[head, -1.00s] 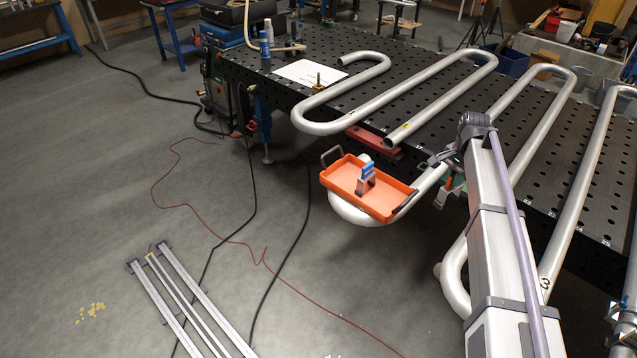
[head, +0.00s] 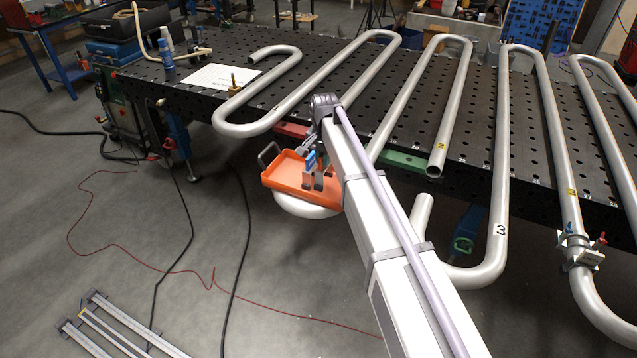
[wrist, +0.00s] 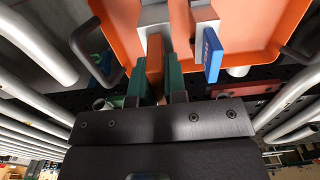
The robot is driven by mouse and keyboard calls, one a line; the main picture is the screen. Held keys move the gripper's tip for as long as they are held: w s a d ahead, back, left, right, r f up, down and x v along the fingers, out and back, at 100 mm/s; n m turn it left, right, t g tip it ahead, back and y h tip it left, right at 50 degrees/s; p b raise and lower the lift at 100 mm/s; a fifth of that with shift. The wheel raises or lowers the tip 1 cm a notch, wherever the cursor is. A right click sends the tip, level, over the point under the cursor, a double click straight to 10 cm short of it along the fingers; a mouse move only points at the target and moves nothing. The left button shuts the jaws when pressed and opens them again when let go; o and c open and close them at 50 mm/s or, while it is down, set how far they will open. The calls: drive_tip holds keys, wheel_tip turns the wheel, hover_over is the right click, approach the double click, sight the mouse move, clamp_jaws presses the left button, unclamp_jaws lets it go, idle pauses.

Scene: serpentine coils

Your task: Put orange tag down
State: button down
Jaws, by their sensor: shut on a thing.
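The orange tag (wrist: 155,62) is a narrow orange block standing between the green fingers of my gripper (wrist: 155,80) in the wrist view. My gripper is shut on it. An orange tray (head: 283,170) with dark handles is directly at the gripper; its orange floor also shows in the wrist view (wrist: 262,35). A blue tag (wrist: 212,55) is in the tray beside the held one, on the right in the wrist view. In the head view my arm hides the tray's right side, and the orange tag cannot be made out clearly. I cannot tell whether it touches the tray floor.
A white sheet (head: 222,77) lies at the left. Floor (head: 150,225) is open left of the tray.

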sight(323, 170)
wheel_tip(323, 170, down, 4)
drive_tip(key=b, duration=0.3)
drive_tip(key=shift+f, duration=0.35)
drive_tip(key=c, duration=1.6)
unclamp_jaws()
drive_tip(key=shift+f+b, duration=0.15)
drive_tip(key=shift+b, duration=0.2)
drive_tip(key=shift+c, duration=0.2)
drive_tip(key=o, duration=0.5)
wheel_tip(323, 170, up, 13)
drive_tip(key=p, duration=1.2)
drive_tip(key=shift+f+p, duration=0.1)
drive_tip(key=shift+p, duration=0.25)
drive_tip(key=shift+f, duration=0.1)
